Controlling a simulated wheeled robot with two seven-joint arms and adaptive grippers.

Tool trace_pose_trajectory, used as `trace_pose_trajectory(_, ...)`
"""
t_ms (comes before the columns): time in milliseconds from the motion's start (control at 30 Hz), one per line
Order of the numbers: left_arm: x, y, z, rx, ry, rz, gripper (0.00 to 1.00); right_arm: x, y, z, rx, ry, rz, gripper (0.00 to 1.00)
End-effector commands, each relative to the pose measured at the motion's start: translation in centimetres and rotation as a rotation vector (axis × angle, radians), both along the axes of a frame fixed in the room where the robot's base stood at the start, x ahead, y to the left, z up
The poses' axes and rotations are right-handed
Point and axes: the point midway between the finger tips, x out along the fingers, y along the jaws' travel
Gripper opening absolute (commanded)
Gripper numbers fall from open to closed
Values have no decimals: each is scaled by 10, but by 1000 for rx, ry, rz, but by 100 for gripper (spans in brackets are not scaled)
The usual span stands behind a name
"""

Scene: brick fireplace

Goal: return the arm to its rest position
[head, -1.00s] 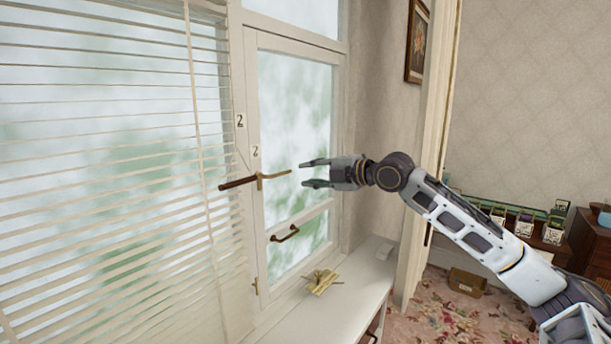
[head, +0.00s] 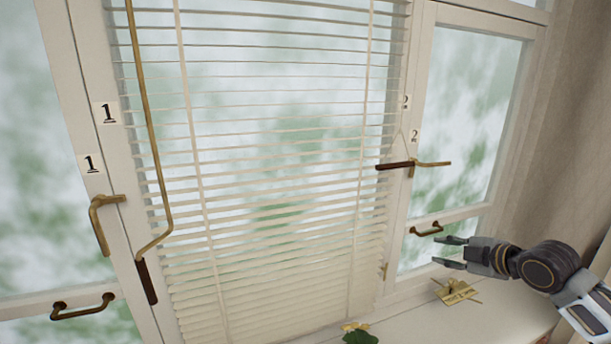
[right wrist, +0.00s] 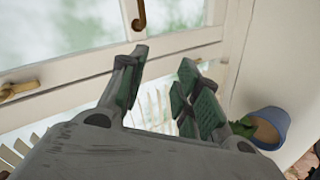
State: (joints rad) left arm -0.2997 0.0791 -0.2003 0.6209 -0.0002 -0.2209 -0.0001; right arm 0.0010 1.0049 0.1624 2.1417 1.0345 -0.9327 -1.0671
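My right gripper (head: 441,252) reaches in from the right in the head view, its two fingers apart with nothing between them. It is below the brass and dark window handle (head: 412,164) marked 2, and to the lower right of the curved pull handle (head: 427,230); in the picture it appears apart from both. In the right wrist view, the open green-padded fingers (right wrist: 163,62) are in front of the white window frame (right wrist: 60,75). My left gripper is in neither view.
A slatted blind (head: 270,150) covers the middle window. At left, a window marked 1 has a brass handle (head: 105,222). A long brass rod (head: 150,130) hangs near it. A small brass piece (head: 457,292) lies on the sill (head: 410,325). The wrist view shows a blue pot (right wrist: 270,127).

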Motion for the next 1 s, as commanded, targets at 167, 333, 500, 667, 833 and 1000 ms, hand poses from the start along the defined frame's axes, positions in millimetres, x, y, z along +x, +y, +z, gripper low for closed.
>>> trace_pose_trajectory(167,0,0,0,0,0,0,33,-21,20,-62,70,124,-66,33)
trace_pose_trajectory(333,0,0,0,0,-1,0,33,-44,37,-112,131,232,-142,33)
trace_pose_trajectory(500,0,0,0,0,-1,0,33,-71,55,-155,190,334,-229,33)
trace_pose_trajectory(667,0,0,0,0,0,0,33,-98,71,-189,245,422,-320,33)
trace_pose_trajectory(833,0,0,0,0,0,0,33,-129,88,-219,303,509,-430,33)
trace_pose_trajectory(1000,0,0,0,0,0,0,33,-160,103,-243,360,589,-549,33)
